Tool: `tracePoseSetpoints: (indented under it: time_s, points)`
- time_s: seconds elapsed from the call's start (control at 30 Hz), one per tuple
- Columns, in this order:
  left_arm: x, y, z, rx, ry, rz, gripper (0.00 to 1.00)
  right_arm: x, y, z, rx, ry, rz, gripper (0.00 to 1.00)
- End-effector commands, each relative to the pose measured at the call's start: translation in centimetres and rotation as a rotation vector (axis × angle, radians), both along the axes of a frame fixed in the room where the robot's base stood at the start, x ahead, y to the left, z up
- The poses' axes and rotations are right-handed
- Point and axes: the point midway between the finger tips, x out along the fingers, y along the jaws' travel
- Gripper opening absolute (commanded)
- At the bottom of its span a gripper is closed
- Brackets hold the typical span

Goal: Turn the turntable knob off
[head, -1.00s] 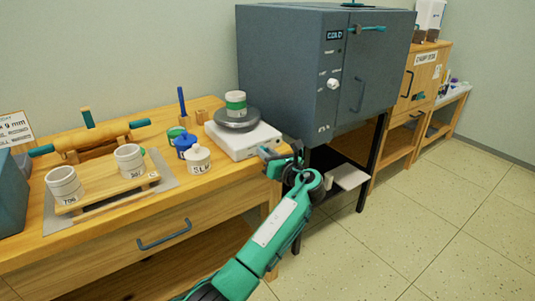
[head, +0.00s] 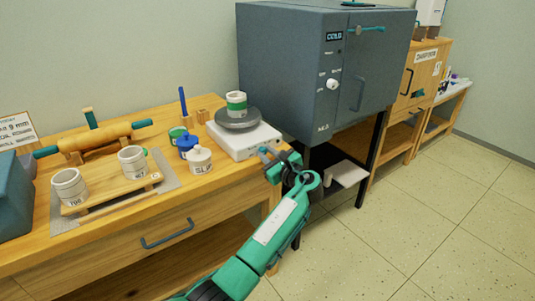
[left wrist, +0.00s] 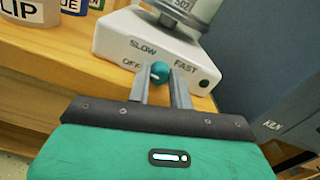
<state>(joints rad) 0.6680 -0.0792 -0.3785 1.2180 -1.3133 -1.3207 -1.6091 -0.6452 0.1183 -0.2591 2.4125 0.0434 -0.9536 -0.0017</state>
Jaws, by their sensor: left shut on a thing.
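The turntable is a white box (head: 240,141) with a dark round wheel (head: 238,120) on top, near the right end of the wooden table. A white cup with a green band (head: 236,104) stands on the wheel. In the left wrist view the box's front (left wrist: 140,50) reads OFF, SLOW and FAST around a teal knob (left wrist: 159,72). My left gripper (left wrist: 163,84) is shut on this knob, with one finger on each side. In the head view the left gripper (head: 270,155) is at the box's front right corner and hides the knob. My right gripper is not in view.
A grey kiln (head: 290,70) stands close to the right of the turntable. A white jar (head: 199,160) and a blue jar (head: 186,146) stand left of it. Two cups stand on a wooden board (head: 110,190) farther left. The floor at right is clear.

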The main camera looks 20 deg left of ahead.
Motion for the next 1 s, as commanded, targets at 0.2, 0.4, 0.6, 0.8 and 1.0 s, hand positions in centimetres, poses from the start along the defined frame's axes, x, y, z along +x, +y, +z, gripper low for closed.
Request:
tracePoseSetpoints:
  time_s: [0.2, 0.4, 0.6, 0.8, 1.0]
  points:
    - [0.0, 0.0, -0.1, -0.008, -0.009, 0.000, 0.00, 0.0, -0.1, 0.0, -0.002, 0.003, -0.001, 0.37]
    - [0.0, 0.0, -0.1, -0.008, -0.008, 0.000, 0.00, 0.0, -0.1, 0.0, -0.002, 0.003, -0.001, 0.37]
    - [0.0, 0.0, -0.1, -0.008, -0.008, 0.000, 0.43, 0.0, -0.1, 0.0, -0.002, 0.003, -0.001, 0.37]
    - [0.0, 0.0, -0.1, -0.007, -0.007, 0.000, 0.43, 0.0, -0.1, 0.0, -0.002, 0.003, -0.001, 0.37]
    - [-0.9, -1.3, -0.1, -0.006, -0.006, -0.003, 0.43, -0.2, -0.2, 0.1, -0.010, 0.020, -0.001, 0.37]
